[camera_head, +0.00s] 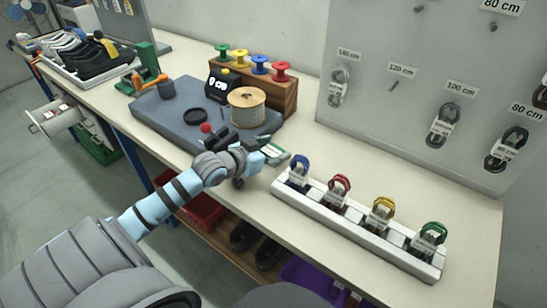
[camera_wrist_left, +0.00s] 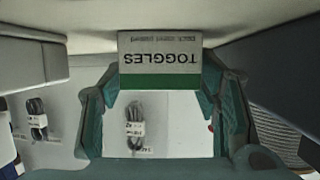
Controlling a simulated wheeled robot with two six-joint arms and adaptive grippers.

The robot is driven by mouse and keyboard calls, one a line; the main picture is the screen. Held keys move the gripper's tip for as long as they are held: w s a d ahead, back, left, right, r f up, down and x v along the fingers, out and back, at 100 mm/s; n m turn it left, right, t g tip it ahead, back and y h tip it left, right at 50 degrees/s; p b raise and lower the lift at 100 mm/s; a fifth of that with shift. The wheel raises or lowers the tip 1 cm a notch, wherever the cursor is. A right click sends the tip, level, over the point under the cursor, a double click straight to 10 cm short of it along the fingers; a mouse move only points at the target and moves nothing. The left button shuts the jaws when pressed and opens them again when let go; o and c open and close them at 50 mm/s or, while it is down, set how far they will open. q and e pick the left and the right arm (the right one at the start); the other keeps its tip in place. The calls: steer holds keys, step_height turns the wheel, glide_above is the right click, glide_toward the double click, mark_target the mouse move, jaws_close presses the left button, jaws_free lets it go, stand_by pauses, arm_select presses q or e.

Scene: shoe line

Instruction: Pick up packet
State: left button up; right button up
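The packet (camera_wrist_left: 160,58), pale with a green band and the word TOGGLES upside down, is in the upper middle of the left wrist view. In the head view the packet (camera_head: 272,153) shows as a small white and green piece at the near right edge of the grey mat. My left gripper (camera_head: 254,141) is beside it, low over the bench. In the wrist view the fingers (camera_wrist_left: 160,88) are spread wide, with the packet between their tips; I cannot tell whether they touch it. My right gripper is not in view.
A grey mat (camera_head: 165,112) holds a twine spool (camera_head: 246,107) and a red ball. A white rack (camera_head: 350,222) with several coloured lace bundles stands to the right. A pegboard (camera_head: 425,85) rises behind. Bare bench lies between the mat and the pegboard.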

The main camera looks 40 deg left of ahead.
mark_target(273, 149)
arm_select(q)
steer(key=c, duration=0.9)
steer(key=shift+r, duration=0.15)
step_height(273, 149, up, 20)
steer(key=p, duration=0.5)
steer(key=shift+p, duration=0.35)
